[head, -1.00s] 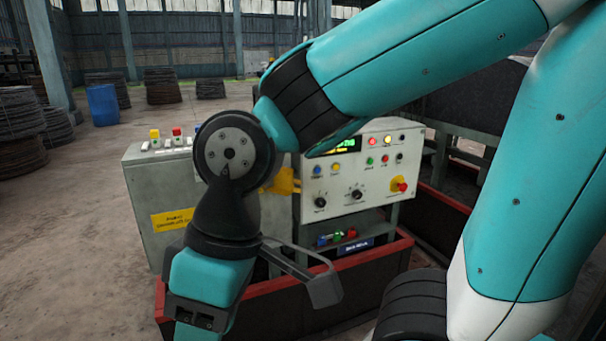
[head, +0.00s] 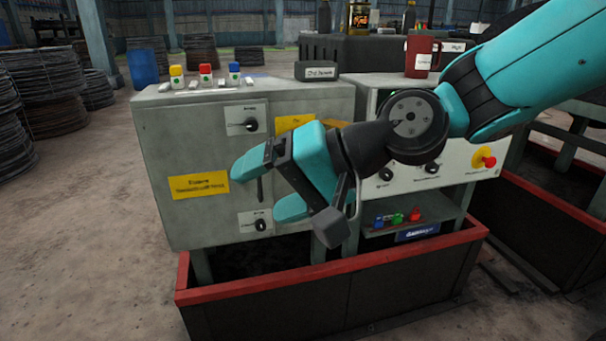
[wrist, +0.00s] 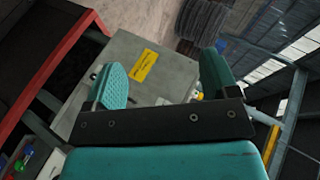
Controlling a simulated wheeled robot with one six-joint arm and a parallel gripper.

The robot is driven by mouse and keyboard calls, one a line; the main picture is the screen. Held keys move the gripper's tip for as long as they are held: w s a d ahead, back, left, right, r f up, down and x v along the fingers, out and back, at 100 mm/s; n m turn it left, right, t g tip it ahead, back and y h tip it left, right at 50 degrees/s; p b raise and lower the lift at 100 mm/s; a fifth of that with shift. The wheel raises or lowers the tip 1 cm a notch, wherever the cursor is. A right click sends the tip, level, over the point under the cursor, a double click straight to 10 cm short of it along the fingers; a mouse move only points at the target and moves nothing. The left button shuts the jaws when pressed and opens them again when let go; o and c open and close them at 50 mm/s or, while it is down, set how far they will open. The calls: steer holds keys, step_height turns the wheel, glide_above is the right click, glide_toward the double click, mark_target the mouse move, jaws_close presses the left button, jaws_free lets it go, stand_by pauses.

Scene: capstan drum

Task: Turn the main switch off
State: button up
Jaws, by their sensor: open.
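My gripper (head: 268,184) is open and empty, in front of the grey cabinet (head: 175,130). Its teal fingers also show in the wrist view (wrist: 162,80), spread apart with the cabinet beyond. The cabinet carries an upper rotary switch (head: 250,124) and a lower rotary switch (head: 260,225), each on a white plate. The fingers are between these two in the picture; I cannot tell the gap to the cabinet. A red knob on yellow (head: 485,162) is on the control panel at the right. The labels are too blurred to tell which is the main switch.
Red, yellow and blue-topped blocks (head: 205,75) stand on the cabinet with a dark labelled box (head: 316,71). A red mug (head: 421,57) stands on the control panel. A red-rimmed trough (head: 330,268) runs below. Open floor is at the left.

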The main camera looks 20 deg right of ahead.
steer(key=w+f+m+t+y+b, duration=0.2)
steer(key=w+f+m+t+b, duration=0.35)
steer(key=w+m+b, duration=0.2)
steer(key=w+d+f+m+t+h+b, duration=0.55)
steer(key=d+m, duration=0.25)
steer(key=m, duration=0.4)
steer(key=w+d+f+m+t+h+b, duration=0.4)
steer(key=w+d+f+m+t+b, duration=0.25)
steer(key=m, duration=0.45)
steer(key=d+r+p+x, duration=0.1)
steer(key=d+p+x, duration=0.1)
steer(key=p+x, duration=1.6)
steer(key=p, duration=1.7)
steer(key=shift+w+h, duration=0.2)
steer(key=shift+h, duration=0.05)
